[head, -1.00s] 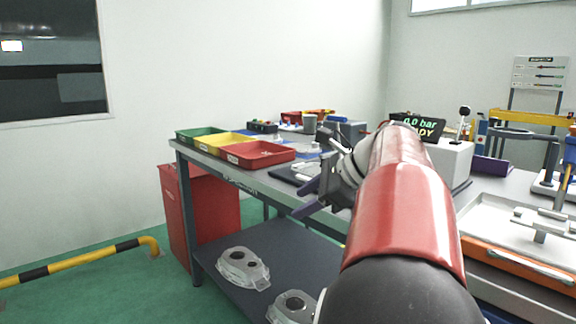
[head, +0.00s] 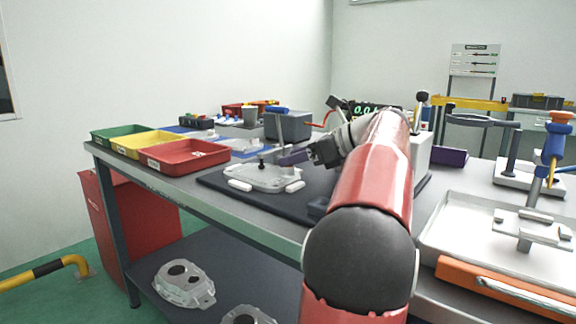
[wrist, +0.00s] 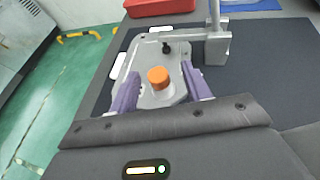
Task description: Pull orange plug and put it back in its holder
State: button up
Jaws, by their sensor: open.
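The orange plug (wrist: 159,77) stands on a pale grey casting (wrist: 152,99), in the middle of the wrist view. In the head view the casting (head: 262,179) lies on the dark mat, and the plug cannot be made out. My gripper (wrist: 160,84) is open, with one purple finger on each side of the plug in the wrist picture. Whether the fingers are level with the plug or above it I cannot tell. In the head view my gripper (head: 294,157) is over the casting's right part. I cannot identify the plug's holder.
A black-knobbed part (wrist: 166,47) and a grey upright post (wrist: 216,50) stand close to the plug. Red (head: 185,155), yellow (head: 136,144) and green (head: 112,133) trays line the bench's left end. A grey display box (head: 421,155) stands right of my arm.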

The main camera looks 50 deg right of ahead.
aim_at(280, 174)
jog(key=x, duration=0.4)
jog(key=shift+a+b, duration=0.2)
jog(key=shift+b, duration=0.1)
grip_shut()
